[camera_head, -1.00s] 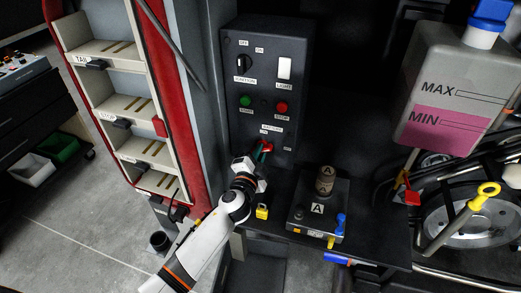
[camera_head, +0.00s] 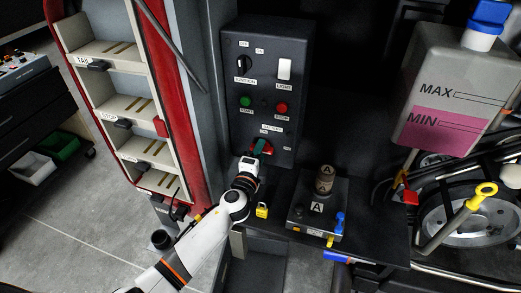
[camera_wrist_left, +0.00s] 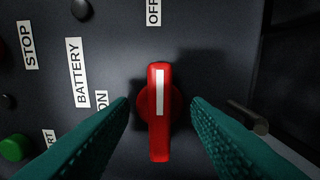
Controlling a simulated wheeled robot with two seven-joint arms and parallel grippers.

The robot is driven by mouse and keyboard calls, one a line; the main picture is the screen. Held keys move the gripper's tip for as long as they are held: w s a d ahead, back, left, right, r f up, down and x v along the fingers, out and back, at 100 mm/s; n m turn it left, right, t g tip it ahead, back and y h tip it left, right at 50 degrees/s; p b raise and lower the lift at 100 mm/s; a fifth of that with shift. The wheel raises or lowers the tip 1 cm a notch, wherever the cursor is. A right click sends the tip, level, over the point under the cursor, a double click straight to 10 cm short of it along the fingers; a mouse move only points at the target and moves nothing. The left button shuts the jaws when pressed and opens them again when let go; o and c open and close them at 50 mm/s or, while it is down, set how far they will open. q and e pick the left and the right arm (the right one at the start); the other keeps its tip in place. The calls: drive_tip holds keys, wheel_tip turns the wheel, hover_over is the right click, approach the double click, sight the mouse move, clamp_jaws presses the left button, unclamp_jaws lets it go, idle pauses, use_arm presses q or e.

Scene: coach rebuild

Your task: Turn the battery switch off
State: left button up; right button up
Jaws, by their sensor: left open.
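The red battery switch (camera_wrist_left: 158,130) is centred in the left wrist view. Its handle stands upright there, with its white mark on the end toward the OFF label (camera_wrist_left: 153,12). The ON label (camera_wrist_left: 101,100) is off to its left. In the head view the switch (camera_head: 268,150) is low on the dark panel, partly hidden by my gripper. My left gripper (camera_head: 259,147) is open at the switch. In the wrist view its teal fingers (camera_wrist_left: 160,120) stand on either side of the handle, with a gap on both sides. My right gripper is not in view.
The dark control panel (camera_head: 260,65) also has an ignition knob (camera_head: 242,63), a light switch (camera_head: 284,68), a green button (camera_head: 246,101) and a red button (camera_head: 281,107). A yellow padlock (camera_head: 262,211) and a box marked A (camera_head: 300,218) are below. A red-edged shelf (camera_head: 103,55) stands left.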

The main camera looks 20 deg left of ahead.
use_arm(q)
drive_tip(key=s, duration=0.9)
drive_tip(key=shift+a, duration=0.15)
idle(0.4)
